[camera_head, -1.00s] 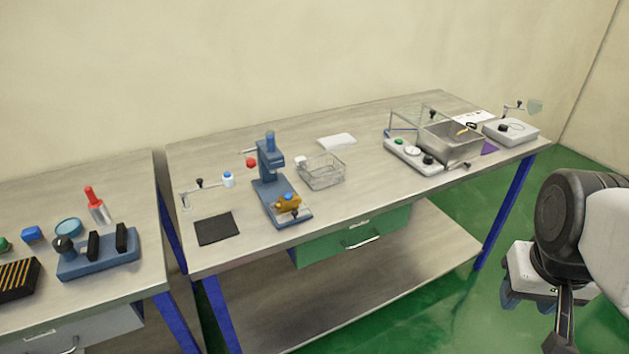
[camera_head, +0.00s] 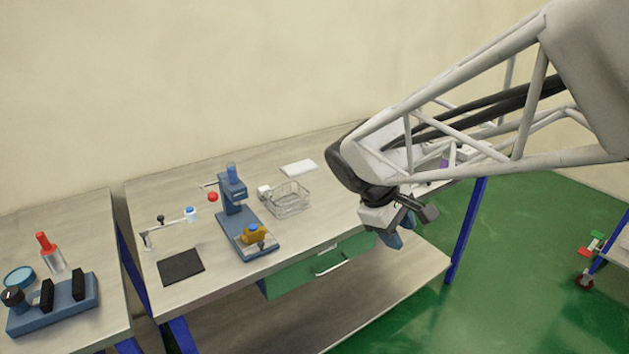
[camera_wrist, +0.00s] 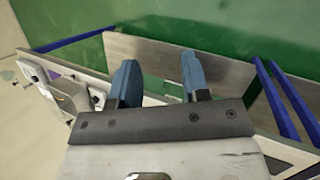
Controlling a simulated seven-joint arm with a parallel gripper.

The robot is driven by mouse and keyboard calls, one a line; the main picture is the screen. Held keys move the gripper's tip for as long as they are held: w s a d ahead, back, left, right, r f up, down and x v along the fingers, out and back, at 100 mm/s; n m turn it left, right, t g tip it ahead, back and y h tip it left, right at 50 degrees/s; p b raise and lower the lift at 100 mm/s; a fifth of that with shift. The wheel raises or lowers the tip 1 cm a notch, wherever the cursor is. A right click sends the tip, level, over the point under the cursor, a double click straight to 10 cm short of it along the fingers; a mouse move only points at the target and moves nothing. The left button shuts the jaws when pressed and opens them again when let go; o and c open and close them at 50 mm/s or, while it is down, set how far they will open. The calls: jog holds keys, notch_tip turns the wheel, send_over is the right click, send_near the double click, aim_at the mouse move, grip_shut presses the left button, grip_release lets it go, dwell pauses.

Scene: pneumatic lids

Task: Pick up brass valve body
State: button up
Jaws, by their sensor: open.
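The brass valve body (camera_head: 253,235) is a small golden-orange part with a blue top. It sits on the base of the blue press (camera_head: 233,205), near the front edge of the table. My gripper (camera_head: 398,238) hangs in front of the table, to the right of the valve body and well apart from it. In the wrist view its two blue fingers (camera_wrist: 158,82) are spread with nothing between them. The valve body does not show in the wrist view.
A wire basket (camera_head: 288,200) stands right of the press, with a white pad (camera_head: 299,168) behind. A black mat (camera_head: 181,267) and a small jointed stand (camera_head: 167,228) are left of it. A green drawer (camera_head: 318,268) hangs under the tabletop. My arm hides the table's right part.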

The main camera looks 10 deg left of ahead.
jog(key=w+a+f+n+t+h, duration=0.15)
jog(key=w+a+n, duration=0.3)
jog(key=a, duration=0.45)
jog(key=n+t+h, duration=0.3)
jog(key=n+t, duration=0.4)
jog(key=n, duration=0.4)
send_near(250, 230)
jog(key=x, duration=0.3)
jog(key=shift+w+d+r, duration=0.1)
jog(key=shift+w+d, duration=0.05)
jog(key=shift+x, duration=1.35)
jog(key=shift+f+x, duration=0.15)
jog(key=shift+x, duration=1.15)
jog(key=shift+f+x, duration=0.1)
jog(key=shift+x, duration=1.15)
